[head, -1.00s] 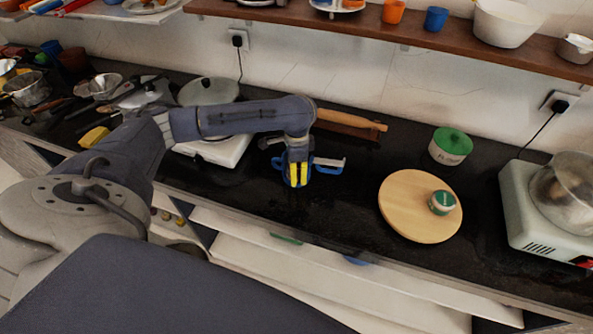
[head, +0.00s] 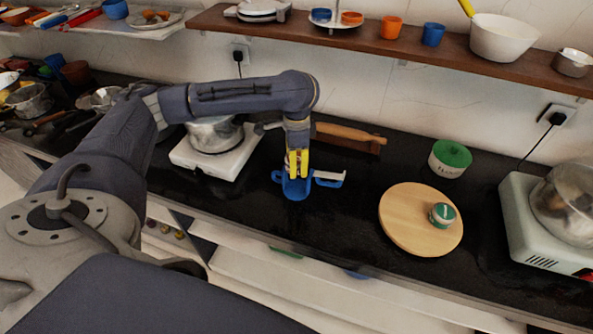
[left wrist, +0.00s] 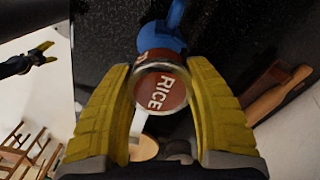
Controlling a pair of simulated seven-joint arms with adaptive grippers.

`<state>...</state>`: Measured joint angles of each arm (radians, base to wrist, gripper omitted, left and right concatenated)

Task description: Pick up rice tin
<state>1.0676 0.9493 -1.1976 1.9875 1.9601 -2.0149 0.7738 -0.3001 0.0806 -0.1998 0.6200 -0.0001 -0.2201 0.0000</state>
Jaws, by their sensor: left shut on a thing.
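The rice tin (left wrist: 160,90) has a red-brown round lid marked RICE and a metallic rim. In the left wrist view it sits between the two yellow fingers of my left gripper (left wrist: 164,100), which are shut on it. In the head view my left gripper (head: 298,162) points down above a blue holder (head: 293,188) on the black counter, and the tin is mostly hidden there. The blue holder (left wrist: 160,38) shows beyond the tin in the left wrist view. My right gripper (left wrist: 48,53) shows small at the left of that view, fingers apart and empty.
A round wooden board (head: 400,225) carries a small green-lidded jar (head: 442,214). A pot (head: 214,135) on a white stove is left of the gripper. A rolling pin (head: 350,133) lies behind.

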